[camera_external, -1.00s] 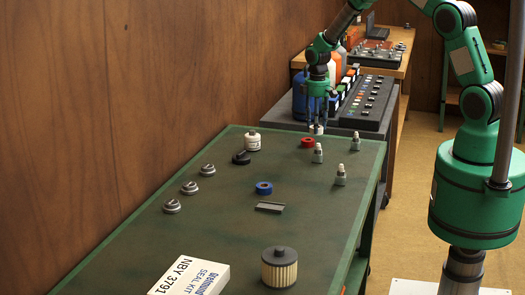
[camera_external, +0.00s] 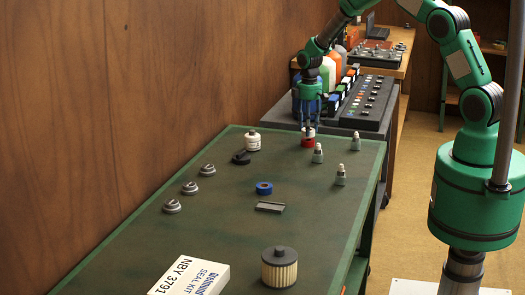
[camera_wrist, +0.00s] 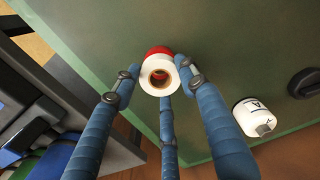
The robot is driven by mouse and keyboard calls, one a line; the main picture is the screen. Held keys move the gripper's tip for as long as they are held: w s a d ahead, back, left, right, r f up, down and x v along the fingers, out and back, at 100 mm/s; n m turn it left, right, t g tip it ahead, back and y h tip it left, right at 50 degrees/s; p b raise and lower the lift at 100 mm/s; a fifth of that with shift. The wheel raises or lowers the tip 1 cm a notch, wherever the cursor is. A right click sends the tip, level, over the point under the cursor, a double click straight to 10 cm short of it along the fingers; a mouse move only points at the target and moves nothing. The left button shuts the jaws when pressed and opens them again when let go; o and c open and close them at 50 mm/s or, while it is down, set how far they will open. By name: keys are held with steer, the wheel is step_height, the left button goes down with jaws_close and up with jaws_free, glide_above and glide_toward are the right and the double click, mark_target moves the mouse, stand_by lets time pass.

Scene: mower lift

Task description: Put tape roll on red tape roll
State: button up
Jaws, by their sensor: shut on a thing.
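My gripper (camera_external: 309,127) is shut on a white tape roll (camera_wrist: 156,77), with its blue fingers around the roll in the wrist view. In the external view the white roll (camera_external: 309,132) is small and partly hidden between the fingertips. The red tape roll (camera_external: 307,142) lies on the green bench top directly below. In the wrist view the red roll (camera_wrist: 159,51) shows past the far edge of the white roll and through its hole, so the two overlap and are slightly offset. I cannot tell whether they touch.
On the green bench (camera_external: 220,230) stand a white bottle (camera_external: 253,142), a black cap (camera_external: 241,157), several grey fittings (camera_external: 340,177), a blue roll (camera_external: 264,188), a grey block (camera_external: 270,207) and a filter (camera_external: 279,268). A dark parts cart (camera_external: 365,100) stands beyond the far edge.

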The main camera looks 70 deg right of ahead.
steer(key=shift+f, duration=0.8)
steer(key=shift+f, duration=0.1)
steer(key=o, duration=1.2)
steer(key=shift+c, duration=0.2)
step_height(320, 180, up, 12)
steer(key=p, duration=0.1)
steer(key=shift+r, duration=0.2)
